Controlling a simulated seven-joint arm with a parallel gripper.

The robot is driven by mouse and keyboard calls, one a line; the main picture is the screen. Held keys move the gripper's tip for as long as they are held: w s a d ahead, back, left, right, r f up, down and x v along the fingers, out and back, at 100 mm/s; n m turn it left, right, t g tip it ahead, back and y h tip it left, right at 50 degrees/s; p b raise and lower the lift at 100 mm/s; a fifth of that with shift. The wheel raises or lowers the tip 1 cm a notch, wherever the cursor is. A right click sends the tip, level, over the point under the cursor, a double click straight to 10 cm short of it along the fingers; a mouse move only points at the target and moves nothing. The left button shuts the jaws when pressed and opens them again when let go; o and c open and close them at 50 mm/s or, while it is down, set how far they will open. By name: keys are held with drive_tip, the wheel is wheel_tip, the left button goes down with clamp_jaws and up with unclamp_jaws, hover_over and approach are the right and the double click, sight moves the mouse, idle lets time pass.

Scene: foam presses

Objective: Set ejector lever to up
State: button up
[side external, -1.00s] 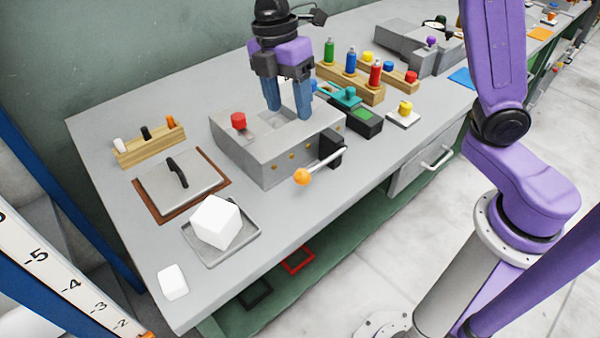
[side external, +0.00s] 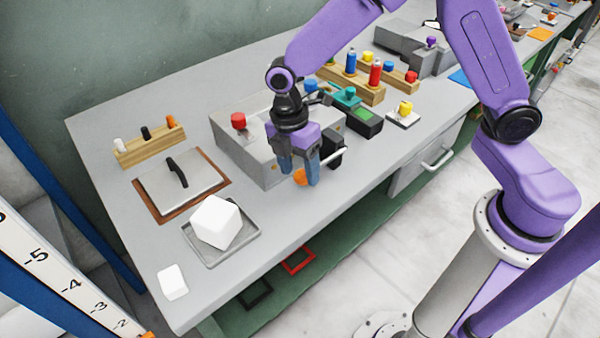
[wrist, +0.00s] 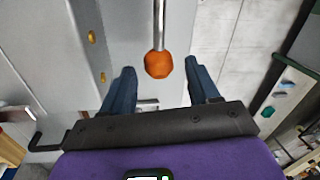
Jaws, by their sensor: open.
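The ejector lever is a metal rod (side external: 338,156) with an orange knob (side external: 299,177), mounted on a black block (side external: 333,149) at the front side of the grey press (side external: 238,150). The rod sticks out toward the table's front edge, and its tilt is hard to judge behind my gripper. My gripper (side external: 300,172) points down at the knob with its blue fingers open and empty. In the wrist view the knob (wrist: 158,65) sits between the two fingertips (wrist: 160,72), with gaps on both sides. Whether it is fully between the fingers in depth is unclear.
A red button (side external: 238,121) is on top of the press. A tray (side external: 205,255) with a white cube (side external: 215,222) lies to the left. A black box with a green top (side external: 364,116) and a yellow-knobbed pad (side external: 404,114) lie to the right. Open floor is in front.

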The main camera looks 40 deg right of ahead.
drive_tip(key=shift+s+f, duration=0.15)
drive_tip(key=shift+f, duration=0.9)
clamp_jaws()
drive_tip(key=shift+d+r, duration=0.1)
drive_tip(key=shift+r, duration=0.05)
drive_tip(key=shift+d+r+y, duration=0.25)
drive_tip(key=shift+r+y, duration=0.75)
drive_tip(key=shift+r, duration=0.1)
drive_tip(key=shift+d+r+y, duration=0.3)
drive_tip(key=shift+r+y, duration=0.3)
drive_tip(key=shift+r, duration=0.05)
drive_tip(key=shift+d+r+y, duration=0.25)
drive_tip(key=shift+r+y, duration=0.35)
drive_tip(key=shift+d+r+n+y, duration=0.15)
drive_tip(key=shift+d+r+y, duration=0.4)
drive_tip(key=shift+r+y, duration=0.25)
drive_tip(key=shift+d+r+n+y, duration=0.15)
drive_tip(key=shift+d+r+y, duration=0.35)
drive_tip(key=shift+r+y, duration=0.3)
